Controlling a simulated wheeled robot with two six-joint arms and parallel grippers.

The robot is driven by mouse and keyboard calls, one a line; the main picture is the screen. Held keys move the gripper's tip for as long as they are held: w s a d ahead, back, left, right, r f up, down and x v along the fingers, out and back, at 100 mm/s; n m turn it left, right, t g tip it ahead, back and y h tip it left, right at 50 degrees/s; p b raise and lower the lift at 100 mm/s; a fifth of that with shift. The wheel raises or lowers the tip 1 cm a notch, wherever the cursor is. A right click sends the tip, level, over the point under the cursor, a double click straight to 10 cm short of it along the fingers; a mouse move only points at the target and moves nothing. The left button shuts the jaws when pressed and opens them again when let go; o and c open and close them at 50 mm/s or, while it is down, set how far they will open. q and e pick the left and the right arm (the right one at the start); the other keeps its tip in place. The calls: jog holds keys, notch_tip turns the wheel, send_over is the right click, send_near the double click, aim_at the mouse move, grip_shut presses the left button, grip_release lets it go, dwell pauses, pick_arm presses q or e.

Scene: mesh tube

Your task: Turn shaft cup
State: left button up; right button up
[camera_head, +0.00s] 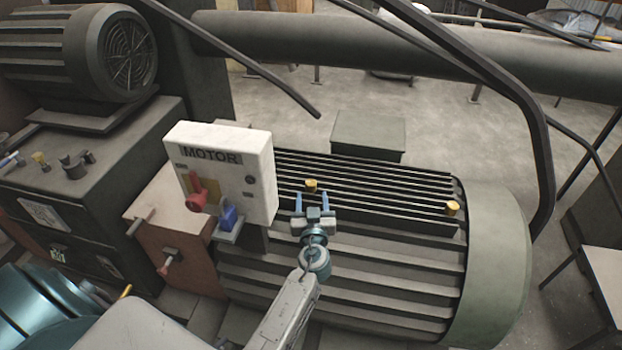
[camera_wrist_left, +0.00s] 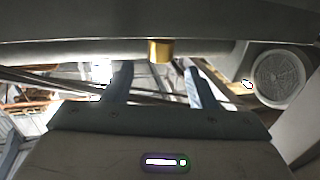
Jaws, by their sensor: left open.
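A small yellow cup (camera_head: 311,186) sits on the top fins of the large grey-green motor (camera_head: 400,285). A second yellow cup (camera_head: 452,208) sits on the motor farther right, near its rounded end. My left gripper (camera_head: 312,198) is open, its two fingers pointing toward the first cup. In the left wrist view, a yellow cup (camera_wrist_left: 159,50) shows just beyond and between the open fingers of the left gripper (camera_wrist_left: 158,70). I cannot tell whether the fingers touch it; nothing appears clamped. My right gripper is not in view.
A white MOTOR switch box (camera_head: 255,175) with a red handle (camera_head: 196,192) and a blue padlock (camera_head: 228,217) stands close left of the gripper. A thick pipe (camera_head: 400,50) and dark bent bars cross behind. Open floor (camera_head: 275,105) lies beyond the motor.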

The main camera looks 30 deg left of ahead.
aim_at(311, 187)
pick_arm(q)
jog(key=p+x, duration=0.1)
jog(key=x, duration=0.5)
jog(key=shift+p, duration=0.35)
jog(key=shift+w+a, duration=0.1)
jog(key=shift+w, duration=0.2)
jog(key=shift+a, duration=0.1)
jog(key=c, duration=1)
jog(key=shift+o, duration=0.2)
jog(key=shift+f, duration=0.1)
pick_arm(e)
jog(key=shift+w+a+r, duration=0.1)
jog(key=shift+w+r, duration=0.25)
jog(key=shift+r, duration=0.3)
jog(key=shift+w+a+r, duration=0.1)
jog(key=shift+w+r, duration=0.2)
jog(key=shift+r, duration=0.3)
